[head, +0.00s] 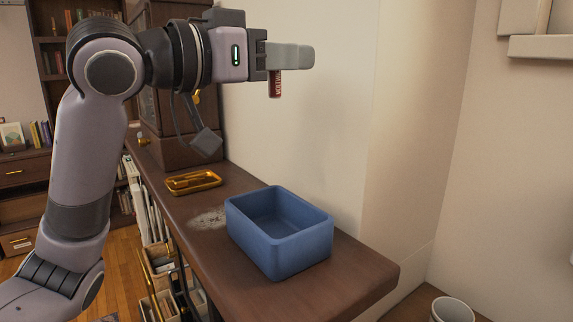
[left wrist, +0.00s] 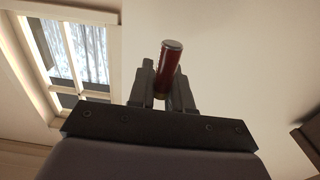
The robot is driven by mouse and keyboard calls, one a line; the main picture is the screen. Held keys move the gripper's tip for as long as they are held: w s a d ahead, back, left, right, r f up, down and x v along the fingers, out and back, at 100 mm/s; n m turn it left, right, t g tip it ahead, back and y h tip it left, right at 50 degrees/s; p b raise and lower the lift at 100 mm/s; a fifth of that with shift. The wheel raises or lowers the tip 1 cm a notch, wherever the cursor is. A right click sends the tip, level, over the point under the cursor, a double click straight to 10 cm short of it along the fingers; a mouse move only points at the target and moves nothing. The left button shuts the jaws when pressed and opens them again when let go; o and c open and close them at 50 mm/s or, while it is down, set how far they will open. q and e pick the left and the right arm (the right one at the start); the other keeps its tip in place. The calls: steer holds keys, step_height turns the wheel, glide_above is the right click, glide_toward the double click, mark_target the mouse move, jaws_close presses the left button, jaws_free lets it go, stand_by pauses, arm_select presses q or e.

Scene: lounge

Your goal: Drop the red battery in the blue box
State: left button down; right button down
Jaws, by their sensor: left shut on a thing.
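The red battery (head: 275,84) is in my left gripper (head: 290,57), whose fingers are shut on it. In the head view the battery hangs upright below the fingers, its upper part hidden by them. The left wrist view shows the red battery (left wrist: 169,68) between the two dark fingers, with its silver end showing. The blue box (head: 280,253) stands open on the brown wooden shelf top, and the part of its inside that shows is empty. My left gripper is well above the box, and the battery touches nothing but the fingers. My right gripper is in neither view.
A gold tray (head: 193,182) lies on the shelf top (head: 255,290) behind the box. A dark wooden cabinet (head: 165,130) stands farther back. A pale wall runs along the right side of the shelf. A white cup (head: 452,310) is at the lower right.

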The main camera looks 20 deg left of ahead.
arm_select(q)
step_height(320, 180, down, 14)
steer(key=b, duration=0.1)
stand_by(0.4)
steer(key=shift+r, duration=0.1)
steer(key=shift+f+b, duration=0.4)
steer(key=shift+f, duration=0.25)
steer(key=c, duration=1.1)
jaws_free()
steer(key=shift+o, duration=0.2)
steer(key=shift+r, duration=0.15)
steer(key=r+b+v, duration=0.1)
steer(key=v, duration=1.1)
steer(key=shift+b, duration=0.4)
